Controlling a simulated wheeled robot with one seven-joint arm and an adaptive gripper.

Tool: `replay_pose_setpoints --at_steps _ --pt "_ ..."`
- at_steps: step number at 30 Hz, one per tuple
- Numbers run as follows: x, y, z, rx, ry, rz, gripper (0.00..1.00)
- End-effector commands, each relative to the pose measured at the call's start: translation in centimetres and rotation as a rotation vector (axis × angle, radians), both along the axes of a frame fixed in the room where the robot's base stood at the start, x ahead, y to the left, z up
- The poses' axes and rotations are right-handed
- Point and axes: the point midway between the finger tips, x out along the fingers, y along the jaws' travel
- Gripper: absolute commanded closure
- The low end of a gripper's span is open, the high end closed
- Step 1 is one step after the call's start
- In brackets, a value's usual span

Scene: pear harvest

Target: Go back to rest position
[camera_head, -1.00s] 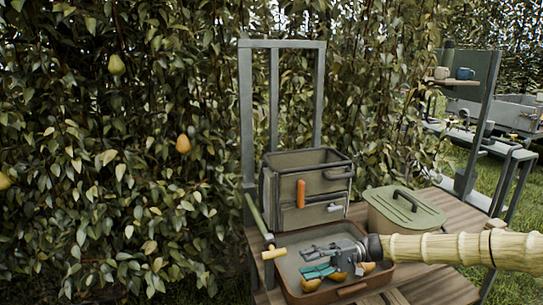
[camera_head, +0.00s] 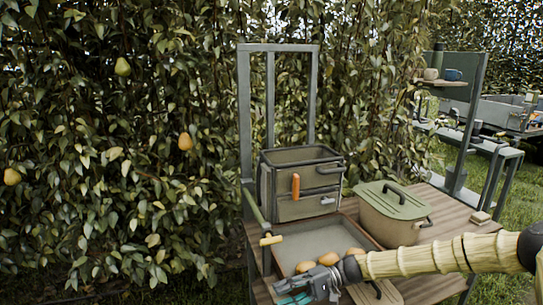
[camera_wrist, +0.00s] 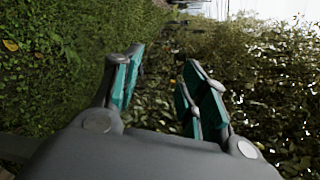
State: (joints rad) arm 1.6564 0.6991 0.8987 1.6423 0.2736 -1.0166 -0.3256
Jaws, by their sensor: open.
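My gripper (camera_head: 294,291) is open and empty in the head view, low at the front edge of the wooden cart, in front of the shallow tray (camera_head: 318,237). Its teal finger pads also show in the wrist view (camera_wrist: 160,90), spread apart with nothing between them. Several yellow-orange pears (camera_head: 158,0) are out of question here; the pears in the tray (camera_head: 340,259) lie along its near side, partly hidden behind my gripper and wrist. My arm reaches in from the right.
Pears hang in the hedge at left, one green (camera_head: 123,66) and two yellow-orange (camera_head: 185,142). A canvas tool box (camera_head: 300,180) and a lidded green bin (camera_head: 393,212) stand on the cart (camera_head: 463,212). A grey frame (camera_head: 245,110) rises behind. Grass lies right.

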Motion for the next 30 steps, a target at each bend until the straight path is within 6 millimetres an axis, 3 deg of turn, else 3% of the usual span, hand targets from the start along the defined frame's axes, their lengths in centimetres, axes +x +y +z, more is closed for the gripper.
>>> replay_pose_setpoints --at_steps 5,9,14,17,21,26,30 --pt "-3.8 2.8 -4.1 -0.127 0.034 0.006 0.57" --pt "-8.9 4.9 -9.2 -0.290 0.058 0.011 0.57" --pt "-15.8 5.3 -15.1 -0.502 0.057 0.016 0.57" --pt "-20.0 4.3 -18.1 -0.630 0.039 0.017 0.57" --pt "-25.4 1.4 -21.2 -0.800 -0.007 0.016 0.57" --pt "-30.6 -3.2 -23.0 -0.980 -0.086 0.013 0.57" --pt "-34.1 -8.0 -22.9 -1.120 -0.176 0.005 0.57"
